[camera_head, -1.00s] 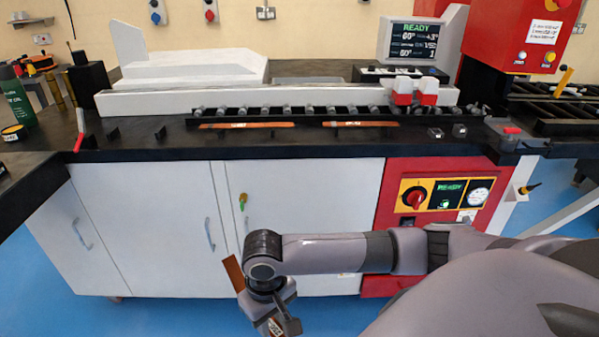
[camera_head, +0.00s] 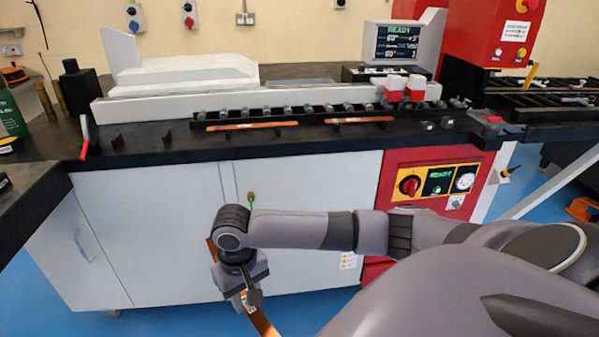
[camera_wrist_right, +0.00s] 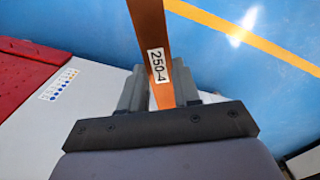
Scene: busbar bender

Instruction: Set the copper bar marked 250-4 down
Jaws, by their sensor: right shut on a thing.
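The copper bar marked 250-4 (camera_wrist_right: 152,42) is held in my right gripper (camera_wrist_right: 160,88), with its white label facing the right wrist camera. In the head view, one end of this bar (camera_head: 263,324) sticks out below my right gripper (camera_head: 249,300), and another copper part shows behind the wrist. The gripper is in front of the white cabinet doors, below the black bench top (camera_head: 300,145). The bar is tilted and clear of the bench. My left gripper is not in view.
Two copper bars, a left one (camera_head: 252,126) and a right one (camera_head: 358,120), lie on the bench top before the roller rail (camera_head: 290,111). Red-and-white blocks (camera_head: 404,92) stand at the rail's right. A red-handled lever (camera_head: 84,140) stands at left.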

